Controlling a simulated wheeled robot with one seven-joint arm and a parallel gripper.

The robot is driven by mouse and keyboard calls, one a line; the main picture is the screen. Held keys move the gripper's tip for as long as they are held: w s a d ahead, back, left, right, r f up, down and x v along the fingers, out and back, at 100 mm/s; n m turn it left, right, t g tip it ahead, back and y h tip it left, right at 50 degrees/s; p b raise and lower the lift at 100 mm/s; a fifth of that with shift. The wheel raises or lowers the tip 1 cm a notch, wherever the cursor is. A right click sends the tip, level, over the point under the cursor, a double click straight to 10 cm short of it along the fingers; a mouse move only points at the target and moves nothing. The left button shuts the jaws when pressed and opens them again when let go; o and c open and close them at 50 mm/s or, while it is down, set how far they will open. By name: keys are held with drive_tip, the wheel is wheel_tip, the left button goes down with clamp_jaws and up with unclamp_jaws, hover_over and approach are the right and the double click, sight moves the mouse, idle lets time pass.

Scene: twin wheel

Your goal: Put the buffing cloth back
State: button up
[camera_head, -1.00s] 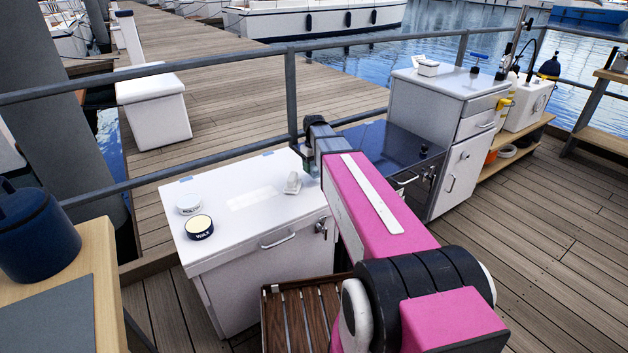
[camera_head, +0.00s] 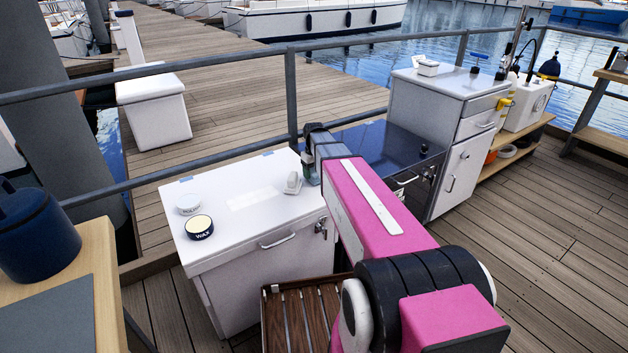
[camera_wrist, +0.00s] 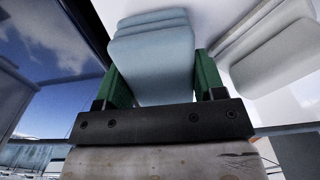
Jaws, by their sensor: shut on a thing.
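My gripper (camera_wrist: 153,85) has green fingers and is shut on a folded pale blue cloth (camera_wrist: 152,55), seen in the wrist view. In the head view my gripper (camera_head: 309,172) is at the right end of the white cabinet top (camera_head: 245,222), close to its edge and the dark glossy counter. The cloth cannot be made out there. A small whitish object (camera_head: 293,183) stands on the cabinet top just left of my gripper. In the wrist view a pale layered thing (camera_wrist: 280,50) is right of the cloth; I cannot tell if it is that same object.
An open wax tin (camera_head: 199,227) and a pale round lid or tin (camera_head: 188,203) sit on the cabinet's left side, by a white rectangular patch (camera_head: 250,197). A dark glossy counter (camera_head: 385,146) adjoins on the right. A railing (camera_head: 230,157) runs behind. A slatted wooden piece (camera_head: 300,312) stands in front.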

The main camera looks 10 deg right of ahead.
drive_tip(key=shift+f, duration=0.35)
idle(0.4)
drive_tip(key=o, duration=1)
wheel_tip(320, 180, up, 11)
drive_tip(key=shift+f, duration=0.1)
